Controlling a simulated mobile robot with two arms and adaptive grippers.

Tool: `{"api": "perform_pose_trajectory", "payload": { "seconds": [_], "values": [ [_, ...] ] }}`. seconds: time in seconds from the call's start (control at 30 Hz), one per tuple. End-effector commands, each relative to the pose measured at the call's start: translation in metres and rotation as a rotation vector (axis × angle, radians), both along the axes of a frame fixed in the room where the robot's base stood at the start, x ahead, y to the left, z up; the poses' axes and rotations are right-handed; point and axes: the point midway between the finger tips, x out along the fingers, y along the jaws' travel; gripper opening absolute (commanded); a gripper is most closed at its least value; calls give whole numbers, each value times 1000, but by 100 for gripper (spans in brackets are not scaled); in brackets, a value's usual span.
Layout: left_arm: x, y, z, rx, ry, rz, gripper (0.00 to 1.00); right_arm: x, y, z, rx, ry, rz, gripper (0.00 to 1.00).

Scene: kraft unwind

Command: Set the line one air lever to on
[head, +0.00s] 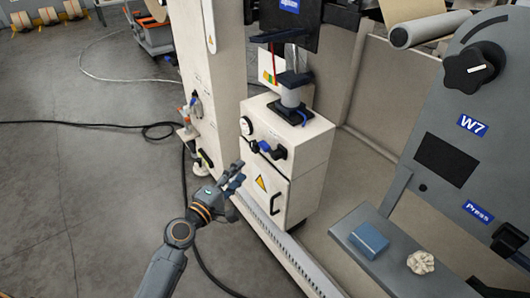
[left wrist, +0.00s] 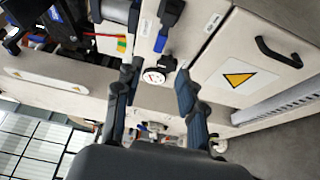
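A beige cabinet (head: 312,150) carries a round white gauge (head: 246,126), a small blue lever (head: 265,146) and black knobs or fittings beside it. The blue lever also shows in the left wrist view (left wrist: 161,42), with the gauge (left wrist: 154,77) below it. No label naming line one is readable, so I cannot tell whether this lever is the air lever. My left gripper (head: 235,174) is in front of the cabinet, left of and below the lever, apart from it. In the left wrist view its fingers (left wrist: 156,100) are spread and empty, with the gauge between them. My right gripper is not in view.
A cabinet door with a black handle (head: 275,203) and yellow warning sign (head: 261,183) is below the lever. A tall beige post (head: 210,75) stands left. At right is a grey W7 press panel (head: 450,110) and a shelf with a blue block (head: 369,240). Black cables cross the floor.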

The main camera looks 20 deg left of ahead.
Motion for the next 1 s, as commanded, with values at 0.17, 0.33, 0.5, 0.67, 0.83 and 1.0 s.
{"api": "perform_pose_trajectory", "payload": {
  "seconds": [0.17, 0.33, 0.5, 0.67, 0.83, 1.0],
  "values": [
    [35, -10, 2, -2, -3, 0, 40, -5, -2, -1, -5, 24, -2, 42],
    [71, -21, 1, 0, -1, -2, 40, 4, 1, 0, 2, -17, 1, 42],
    [99, -28, 0, 0, 0, -2, 40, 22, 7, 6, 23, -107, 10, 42],
    [115, -33, 0, 1, 0, -1, 40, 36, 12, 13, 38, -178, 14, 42],
    [120, -34, 0, 1, 2, -1, 40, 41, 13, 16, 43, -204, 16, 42],
    [120, -34, 0, 2, 1, -1, 40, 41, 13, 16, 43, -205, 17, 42]
  ]
}}
